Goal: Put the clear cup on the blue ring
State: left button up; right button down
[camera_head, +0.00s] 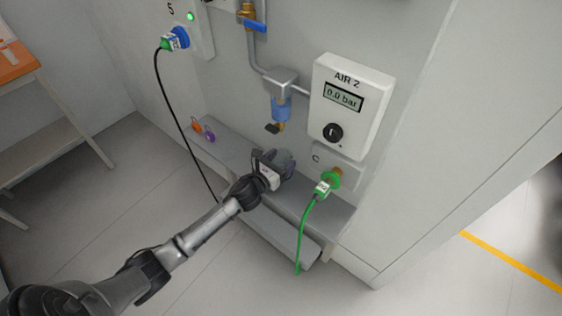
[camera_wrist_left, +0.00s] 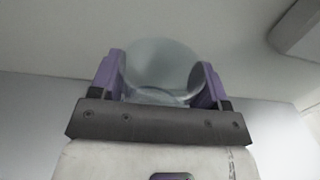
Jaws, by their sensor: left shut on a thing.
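The clear cup (camera_wrist_left: 161,65) sits between the two purple-lined fingers of my left gripper (camera_wrist_left: 158,82), which is shut on it. In the head view the cup (camera_head: 285,161) is a greyish translucent shape at the end of my left gripper (camera_head: 272,168), partly hidden by it. The cup is above the grey ledge; I cannot tell whether it touches it. The blue ring (camera_head: 281,108) appears as a blue band under a grey block on the wall pipe, above and apart from the cup. My right gripper is not in view.
A black lever (camera_head: 272,128) juts out below the blue part. The AIR 2 box (camera_head: 350,108) reads 0.0 bar at right. A green hose (camera_head: 303,228) hangs from the green fitting. Orange (camera_head: 197,127) and purple (camera_head: 209,137) items lie on the ledge (camera_head: 228,152). A black cable (camera_head: 178,120) hangs at left.

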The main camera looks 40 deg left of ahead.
pick_arm(q)
jog(key=shift+f, duration=0.15)
jog(key=o, duration=0.5)
jog(key=shift+f, duration=0.1)
jog(key=o, duration=0.5)
jog(key=shift+c, duration=0.2)
